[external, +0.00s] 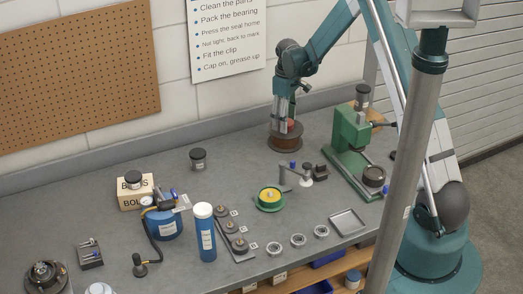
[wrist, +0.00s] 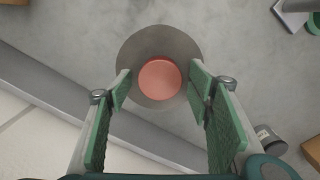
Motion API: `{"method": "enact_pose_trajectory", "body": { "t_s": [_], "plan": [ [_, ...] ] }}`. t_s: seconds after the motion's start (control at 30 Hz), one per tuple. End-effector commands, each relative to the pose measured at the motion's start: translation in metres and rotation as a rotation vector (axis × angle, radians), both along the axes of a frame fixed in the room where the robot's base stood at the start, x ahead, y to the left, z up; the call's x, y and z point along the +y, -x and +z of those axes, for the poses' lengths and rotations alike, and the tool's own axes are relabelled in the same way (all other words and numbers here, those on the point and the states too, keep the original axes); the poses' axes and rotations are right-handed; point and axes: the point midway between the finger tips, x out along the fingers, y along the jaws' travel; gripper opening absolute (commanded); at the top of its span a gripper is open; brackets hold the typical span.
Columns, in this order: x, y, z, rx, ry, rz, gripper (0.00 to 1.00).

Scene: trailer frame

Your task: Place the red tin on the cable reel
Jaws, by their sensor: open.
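The red tin (external: 291,124) rests on top of the brown, round cable reel (external: 285,143) at the back of the bench. In the wrist view the tin (wrist: 160,80) is a pale red disc inside the reel's grey round top (wrist: 136,58), slightly off its centre towards the bottom of the picture. My gripper (wrist: 160,88) is open above the reel, with one green-padded finger on each side of the tin and visible gaps between. In the external view my gripper (external: 285,117) points down over the reel and partly hides the tin.
A green press (external: 350,140) stands to the right of the reel. A small stand (external: 296,176) and a green and yellow round part (external: 269,198) lie in front. A dark-lidded jar (external: 198,160) stands to the left. The bench between jar and reel is clear; the wall is close behind.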

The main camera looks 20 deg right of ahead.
Motion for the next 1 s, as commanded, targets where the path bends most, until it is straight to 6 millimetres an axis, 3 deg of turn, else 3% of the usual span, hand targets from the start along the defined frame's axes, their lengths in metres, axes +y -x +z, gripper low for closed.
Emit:
{"method": "enact_pose_trajectory", "body": {
  "t_s": [1.0],
  "plan": [
    [0.000,0.000,0.115,0.000,0.000,0.000,0.51]
  ]
}}
